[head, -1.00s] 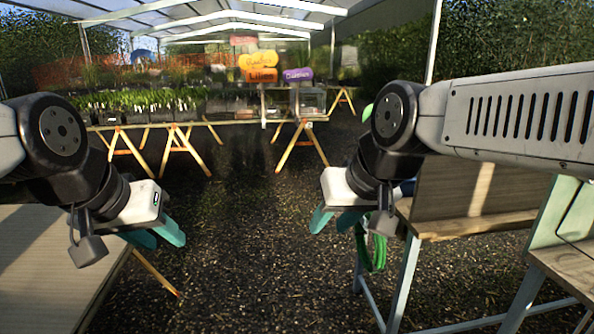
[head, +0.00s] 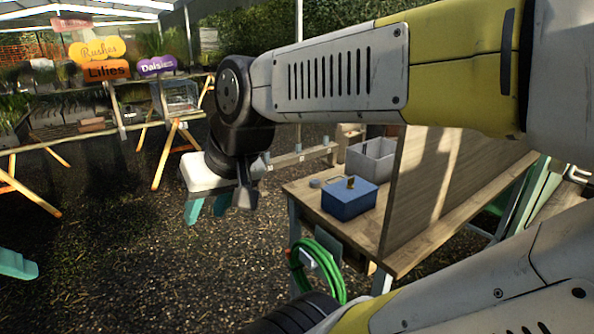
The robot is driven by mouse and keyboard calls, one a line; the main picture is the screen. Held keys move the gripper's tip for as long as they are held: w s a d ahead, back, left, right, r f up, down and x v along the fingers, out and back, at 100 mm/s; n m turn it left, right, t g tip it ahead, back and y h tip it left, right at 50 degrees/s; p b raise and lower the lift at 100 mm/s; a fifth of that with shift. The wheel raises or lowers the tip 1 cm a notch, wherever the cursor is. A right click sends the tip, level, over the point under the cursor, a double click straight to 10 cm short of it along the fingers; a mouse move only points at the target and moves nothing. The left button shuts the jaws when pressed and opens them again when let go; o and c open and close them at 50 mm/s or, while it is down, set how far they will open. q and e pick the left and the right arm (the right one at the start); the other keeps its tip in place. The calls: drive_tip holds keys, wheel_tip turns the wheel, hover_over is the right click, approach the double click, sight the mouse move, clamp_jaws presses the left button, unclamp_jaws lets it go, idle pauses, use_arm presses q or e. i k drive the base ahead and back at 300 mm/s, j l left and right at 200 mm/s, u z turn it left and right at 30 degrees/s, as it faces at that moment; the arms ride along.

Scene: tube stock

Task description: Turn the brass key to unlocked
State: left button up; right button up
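A blue box (head: 347,203) sits on the wooden bench at the right. A small brass piece, seemingly the brass key (head: 351,182), stands on top of the box; its turned position is too small to read. My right gripper (head: 207,210) hangs left of the bench, well apart from the box.
The bench (head: 420,245) has a tall wooden panel (head: 440,180) on its right. A grey bin (head: 371,160) stands behind the box. A small grey round item (head: 315,183) lies beside the box. A green hose (head: 318,272) hangs at the bench front.

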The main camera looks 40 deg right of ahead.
sight(351, 181)
drive_tip(key=i+z, duration=0.45)
drive_tip(key=i+j+z, duration=0.2)
drive_tip(key=z, duration=0.2)
drive_tip(key=i+j+z, duration=0.25)
drive_tip(key=z, duration=0.2)
drive_tip(key=i+j+z, duration=0.25)
drive_tip(key=j+z, duration=0.2)
drive_tip(key=i+j+z, duration=0.25)
drive_tip(key=z, duration=0.2)
drive_tip(key=i+j+z, duration=0.15)
drive_tip(key=j+z, duration=0.25)
drive_tip(key=i+j+z, duration=0.15)
drive_tip(key=j+z, duration=0.15)
drive_tip(key=z, duration=0.15)
drive_tip(key=j+z, duration=0.45)
drive_tip(key=i+l+z, duration=0.1)
drive_tip(key=i, duration=0.3)
drive_tip(key=l, duration=0.1)
